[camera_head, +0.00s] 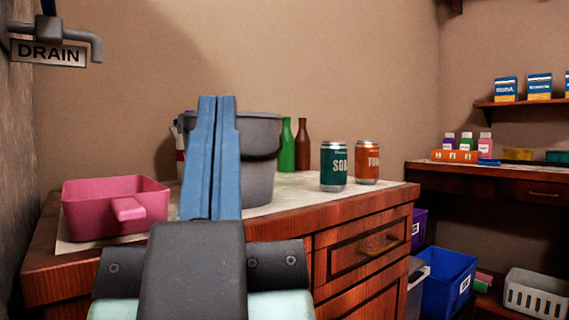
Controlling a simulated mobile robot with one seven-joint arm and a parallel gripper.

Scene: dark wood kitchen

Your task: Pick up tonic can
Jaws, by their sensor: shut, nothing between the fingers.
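My gripper (217,100) points upward in the left middle of the view. Its two blue fingers are together with nothing between them. It is to the left of both cans and apart from them. The fingers hide part of the grey bucket behind.
A grey bucket (262,165), a green bottle (287,148) and a brown bottle (302,150) stand behind my gripper. A pink pan (90,207) is at left on the counter (290,232). Bare counter lies before the cans. A blue crate (446,285) is lower right.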

